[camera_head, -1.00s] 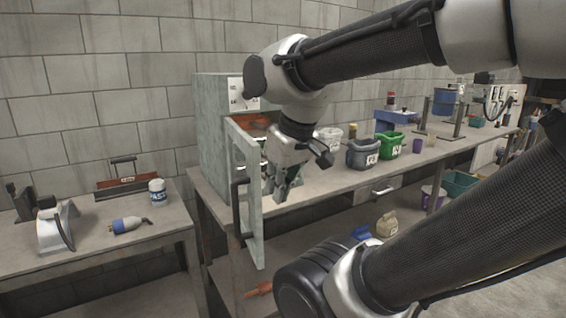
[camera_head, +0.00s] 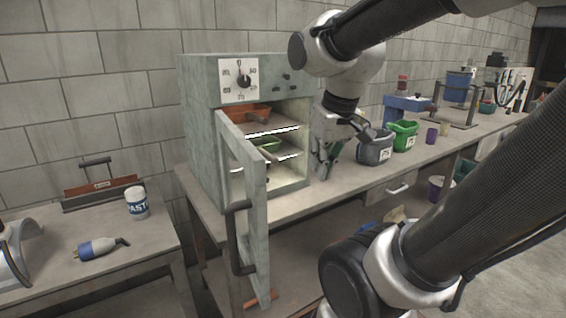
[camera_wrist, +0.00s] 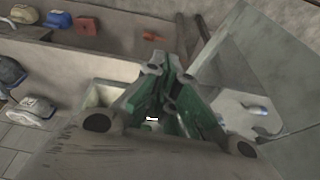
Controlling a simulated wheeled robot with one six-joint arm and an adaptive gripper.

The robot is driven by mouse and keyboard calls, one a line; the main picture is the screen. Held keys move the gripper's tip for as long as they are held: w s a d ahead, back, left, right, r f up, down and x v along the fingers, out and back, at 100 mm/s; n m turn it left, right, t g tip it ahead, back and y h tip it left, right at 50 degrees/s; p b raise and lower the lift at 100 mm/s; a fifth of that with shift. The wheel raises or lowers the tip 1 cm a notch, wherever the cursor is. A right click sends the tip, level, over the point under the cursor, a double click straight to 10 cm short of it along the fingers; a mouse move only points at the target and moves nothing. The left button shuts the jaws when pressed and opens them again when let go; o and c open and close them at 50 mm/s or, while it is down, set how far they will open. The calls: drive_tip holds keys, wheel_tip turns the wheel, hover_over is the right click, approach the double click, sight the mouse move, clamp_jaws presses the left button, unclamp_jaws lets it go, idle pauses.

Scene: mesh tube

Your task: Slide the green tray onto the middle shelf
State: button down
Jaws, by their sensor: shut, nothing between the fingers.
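The green tray (camera_head: 265,144) is inside the grey oven cabinet (camera_head: 201,120), on the middle shelf, below an orange tray (camera_head: 248,113). The door (camera_head: 245,190) stands open toward me, and its edge hides part of the interior. My gripper (camera_head: 322,172) is outside the cabinet, just right of the opening above the bench, apart from the tray. Its fingers are closed with nothing held. The wrist view shows the gripper (camera_wrist: 160,72) with its green finger pads together; I cannot make out the tray there.
A grey bin (camera_head: 375,148) and a green bin (camera_head: 403,135) stand on the bench right of my gripper. The left table (camera_head: 130,250) holds a paste tub (camera_head: 137,203) and a blue-and-white tool (camera_head: 97,248). A gap separates the two tables.

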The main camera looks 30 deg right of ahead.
sight(274, 157)
drive_tip(key=w+d+f, duration=0.1)
drive_tip(key=w+d, duration=0.3)
drive_tip(key=w, duration=1.3)
drive_tip(key=w+f, duration=0.6)
drive_tip(key=f, duration=0.3)
drive_tip(key=shift+w+d+f, duration=0.2)
drive_tip(key=shift+w+f, duration=0.1)
drive_tip(key=w, duration=0.6)
drive_tip(key=shift+w, duration=0.15)
